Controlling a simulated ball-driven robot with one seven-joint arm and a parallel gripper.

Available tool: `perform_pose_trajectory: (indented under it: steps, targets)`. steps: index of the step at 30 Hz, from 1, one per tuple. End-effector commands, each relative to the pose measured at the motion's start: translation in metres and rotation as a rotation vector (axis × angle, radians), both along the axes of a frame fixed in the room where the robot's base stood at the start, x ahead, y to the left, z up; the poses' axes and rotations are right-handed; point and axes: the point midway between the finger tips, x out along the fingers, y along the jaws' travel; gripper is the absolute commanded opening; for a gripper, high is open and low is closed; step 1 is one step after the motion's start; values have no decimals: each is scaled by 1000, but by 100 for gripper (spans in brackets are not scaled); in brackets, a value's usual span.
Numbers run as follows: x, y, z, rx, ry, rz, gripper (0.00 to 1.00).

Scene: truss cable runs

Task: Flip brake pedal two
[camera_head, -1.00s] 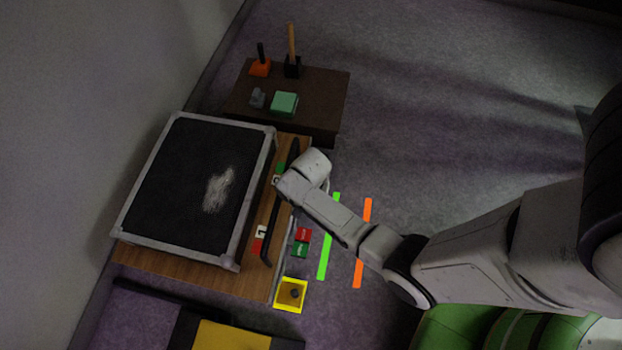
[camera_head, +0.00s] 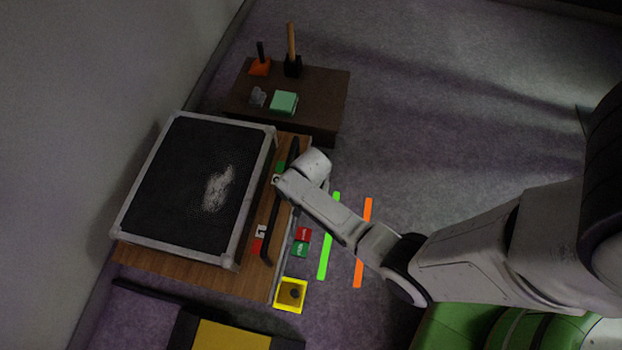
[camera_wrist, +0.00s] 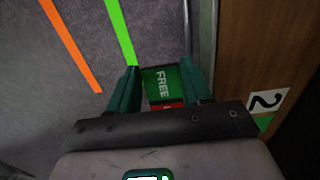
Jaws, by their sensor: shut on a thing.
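Brake pedal two (camera_wrist: 160,86) shows in the wrist view as a small plate with a green face marked FREE and a strip of red nearer my palm. My gripper (camera_wrist: 160,76) has one teal finger on each side of it and is shut on it. The white label 2 (camera_wrist: 267,101) is on the wooden front to the right, with a green patch beside it. In the head view my arm hides the pedal and the fingers; part of label 2 (camera_head: 277,179) shows beside my wrist.
Another red and green pedal (camera_head: 302,242) sits near label 1 (camera_head: 261,231), which has a red patch. A black-topped case (camera_head: 190,180) stands on the wooden unit (camera_head: 180,272). A yellow box (camera_head: 290,294) is at its corner. Green (camera_head: 329,243) and orange (camera_head: 363,240) strips mark otherwise clear floor.

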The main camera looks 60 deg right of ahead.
Motion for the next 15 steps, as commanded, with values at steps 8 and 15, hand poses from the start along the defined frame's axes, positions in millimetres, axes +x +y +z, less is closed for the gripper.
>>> perform_pose_trajectory:
  steps: [8, 15]
  targets:
    - [3, -8, 10, 195, 71, -10, 18]
    - [4, -12, 12, 340, 122, -4, 18]
